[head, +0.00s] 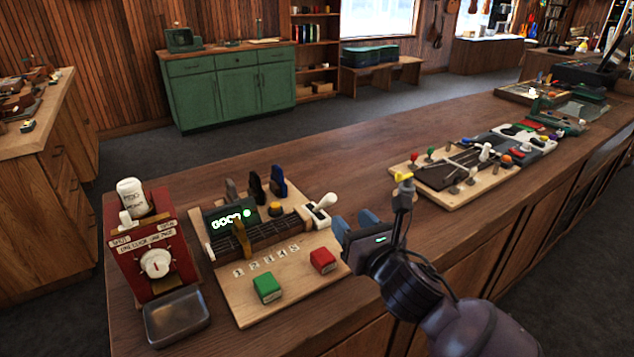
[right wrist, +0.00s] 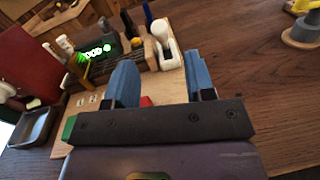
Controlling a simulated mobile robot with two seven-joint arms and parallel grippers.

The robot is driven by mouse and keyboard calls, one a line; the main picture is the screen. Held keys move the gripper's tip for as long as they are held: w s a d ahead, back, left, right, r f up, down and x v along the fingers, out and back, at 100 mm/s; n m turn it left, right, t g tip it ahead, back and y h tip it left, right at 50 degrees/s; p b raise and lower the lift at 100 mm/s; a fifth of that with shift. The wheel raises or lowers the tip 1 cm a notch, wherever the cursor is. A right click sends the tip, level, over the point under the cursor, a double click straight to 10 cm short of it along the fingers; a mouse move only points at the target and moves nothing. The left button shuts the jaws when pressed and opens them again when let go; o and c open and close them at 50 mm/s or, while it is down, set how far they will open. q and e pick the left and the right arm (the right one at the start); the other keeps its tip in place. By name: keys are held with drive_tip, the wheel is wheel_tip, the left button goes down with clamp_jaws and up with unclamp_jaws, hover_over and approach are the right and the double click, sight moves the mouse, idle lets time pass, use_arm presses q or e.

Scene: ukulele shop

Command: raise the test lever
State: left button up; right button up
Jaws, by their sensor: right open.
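The lever that I take as the test lever (head: 324,203) has a white handle with a rounded end and a white base. It stands at the right side of a light wooden board (head: 225,284) and tilts up to the right in the head view. In the right wrist view the lever (right wrist: 162,35) shows beyond and between the blue fingers. My right gripper (head: 354,222) is open and empty, just to the right of the lever and apart from it. Its fingers also show in the right wrist view (right wrist: 160,78). My left gripper is not in view.
The board also bears a green-lit display (head: 230,219), green (head: 267,287) and red (head: 322,260) blocks and several upright dark pieces. A red dial box (head: 150,235) and metal tray (head: 177,316) stand left.

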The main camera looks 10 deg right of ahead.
sight(334, 201)
drive_tip(key=shift+w+a, duration=0.1)
drive_tip(key=shift+w, duration=0.4)
drive_tip(key=x, duration=0.8)
drive_tip(key=shift+w+a+b, duration=0.15)
drive_tip(key=shift+w+b, duration=0.15)
drive_tip(key=shift+b, duration=0.05)
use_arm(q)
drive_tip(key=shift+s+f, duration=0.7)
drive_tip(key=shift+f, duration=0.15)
use_arm(e)
drive_tip(key=shift+w+a, duration=0.15)
drive_tip(key=shift+w, duration=0.35)
drive_tip(key=shift+c, duration=0.4)
drive_tip(key=c, duration=0.7)
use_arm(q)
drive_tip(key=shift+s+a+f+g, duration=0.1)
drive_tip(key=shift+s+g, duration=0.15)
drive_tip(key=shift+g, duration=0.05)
use_arm(e)
clamp_jaws()
